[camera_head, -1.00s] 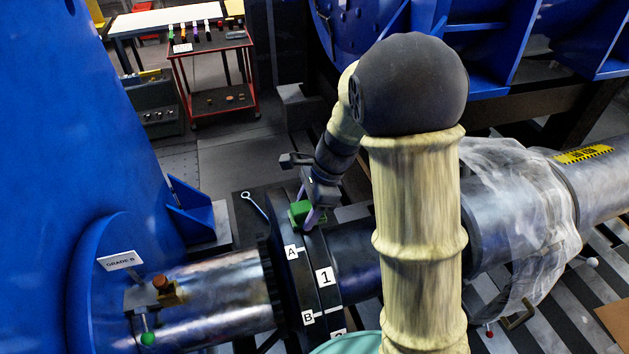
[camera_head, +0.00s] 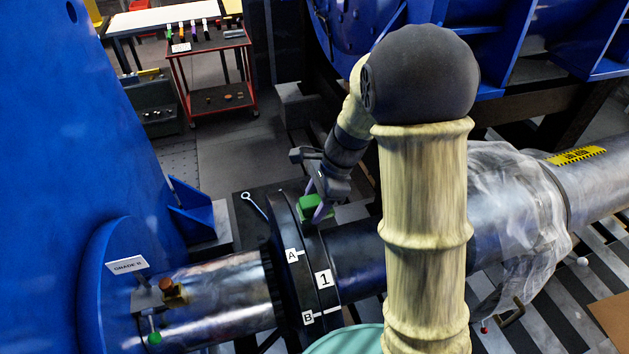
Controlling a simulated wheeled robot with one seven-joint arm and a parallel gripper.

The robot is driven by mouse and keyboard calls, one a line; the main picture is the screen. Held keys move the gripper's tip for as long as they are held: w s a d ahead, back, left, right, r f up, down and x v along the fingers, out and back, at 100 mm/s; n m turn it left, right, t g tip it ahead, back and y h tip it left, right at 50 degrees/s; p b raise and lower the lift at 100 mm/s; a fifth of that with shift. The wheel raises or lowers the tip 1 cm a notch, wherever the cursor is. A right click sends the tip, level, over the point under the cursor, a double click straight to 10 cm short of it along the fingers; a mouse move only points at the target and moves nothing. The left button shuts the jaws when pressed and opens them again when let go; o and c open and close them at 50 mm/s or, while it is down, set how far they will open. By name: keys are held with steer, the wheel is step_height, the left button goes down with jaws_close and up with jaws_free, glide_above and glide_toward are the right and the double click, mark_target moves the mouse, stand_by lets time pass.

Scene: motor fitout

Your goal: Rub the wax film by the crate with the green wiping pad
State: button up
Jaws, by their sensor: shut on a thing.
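The green wiping pad (camera_head: 310,202) is held in my gripper (camera_head: 317,200), which is shut on it between purple fingers. It is over the top of the black flanged coupling on the shaft, near the rim. I cannot tell whether the pad touches the metal. I cannot make out the wax film in this view, and no crate can be clearly identified beside the pad. My arm hides part of the shaft to the right.
The black coupling (camera_head: 300,262) carries labels A, 1 and B. A wrench (camera_head: 254,204) lies behind it. A blue housing (camera_head: 85,150) stands left. Clear plastic wrap (camera_head: 515,205) covers the shaft at right. A red cart (camera_head: 215,85) stands at the back beyond open floor.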

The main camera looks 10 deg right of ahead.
steer(key=shift+w+r+p, duration=0.2)
steer(key=shift+r+p, duration=1.65)
steer(key=shift+r, duration=0.45)
steer(key=shift+s, duration=0.15)
